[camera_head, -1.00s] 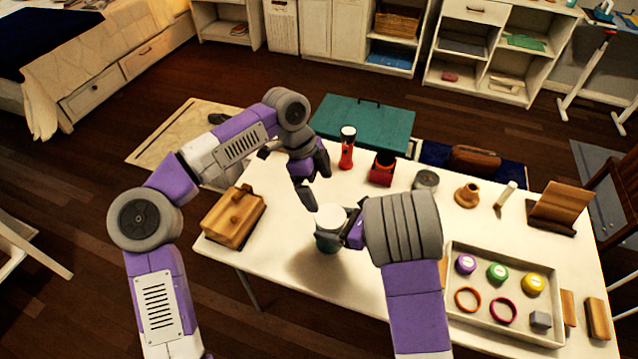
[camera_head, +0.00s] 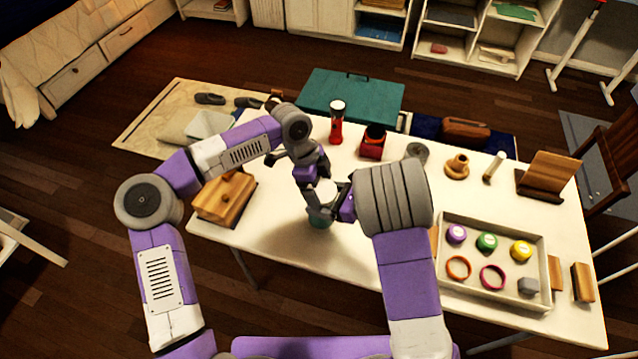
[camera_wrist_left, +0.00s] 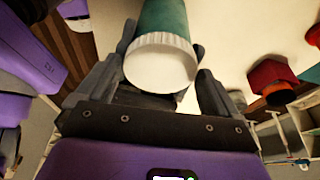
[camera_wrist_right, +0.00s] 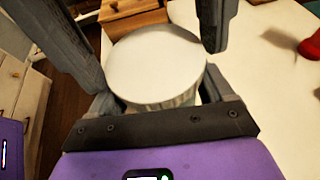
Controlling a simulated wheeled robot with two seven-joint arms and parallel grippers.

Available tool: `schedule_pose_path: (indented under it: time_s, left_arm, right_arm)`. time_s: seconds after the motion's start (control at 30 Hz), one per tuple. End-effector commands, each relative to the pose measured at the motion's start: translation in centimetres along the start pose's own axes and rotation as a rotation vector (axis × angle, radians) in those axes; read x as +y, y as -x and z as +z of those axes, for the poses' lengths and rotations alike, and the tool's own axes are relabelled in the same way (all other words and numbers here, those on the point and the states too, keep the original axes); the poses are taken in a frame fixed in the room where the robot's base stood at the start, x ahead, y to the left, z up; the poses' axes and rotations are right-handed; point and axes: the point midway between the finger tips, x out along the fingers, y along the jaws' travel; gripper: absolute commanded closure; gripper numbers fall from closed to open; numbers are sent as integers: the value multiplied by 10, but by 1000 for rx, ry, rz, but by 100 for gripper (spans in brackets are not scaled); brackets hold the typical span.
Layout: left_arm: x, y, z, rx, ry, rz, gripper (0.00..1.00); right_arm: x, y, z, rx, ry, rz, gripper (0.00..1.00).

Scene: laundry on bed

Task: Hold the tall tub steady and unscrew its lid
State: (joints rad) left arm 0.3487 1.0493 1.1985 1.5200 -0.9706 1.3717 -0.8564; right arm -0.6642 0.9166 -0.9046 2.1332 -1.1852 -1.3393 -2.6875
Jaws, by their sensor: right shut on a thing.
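The tall teal tub (camera_head: 320,221) stands upright near the table's front edge, partly hidden by my grippers. Its ribbed white lid (camera_wrist_left: 162,64) is on top; it also fills the middle of the right wrist view (camera_wrist_right: 157,62). My right gripper (camera_head: 330,209) is shut on the tub from the right, below the lid. My left gripper (camera_head: 316,190) is above the tub, pointing down. Its fingers stand apart on either side of the lid in the left wrist view, with visible gaps, so it is open.
A wooden box (camera_head: 226,196) stands left of the tub. A red flashlight (camera_head: 337,124) and a red cup-like holder (camera_head: 373,142) stand behind. A white tray (camera_head: 446,277) with coloured lids and rings lies at right. Table between is mostly clear.

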Motion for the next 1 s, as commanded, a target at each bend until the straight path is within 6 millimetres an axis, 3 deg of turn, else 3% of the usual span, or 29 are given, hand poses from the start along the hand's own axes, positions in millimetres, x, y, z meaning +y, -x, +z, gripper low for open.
schedule_pose_path:
  time_s: [0.03,0.3,0.33,0.4,0.67,1.0]
  left_arm:
    - [0,0,0,0,0,0,14]
    - [0,0,0,0,0,0,54]
    - [0,0,0,0,0,0,13]
    - [0,0,0,0,0,0,2]
    - [0,2,-1,0,0,-1,0]
    - [-1,40,-12,-1,1,-2,0]
  right_arm:
    - [0,0,0,-1,0,0,100]
    - [0,0,0,0,0,0,100]
    - [0,0,0,0,0,0,100]
    - [0,0,0,0,0,0,100]
    - [0,0,0,0,0,0,100]
    - [0,0,0,-1,0,0,100]
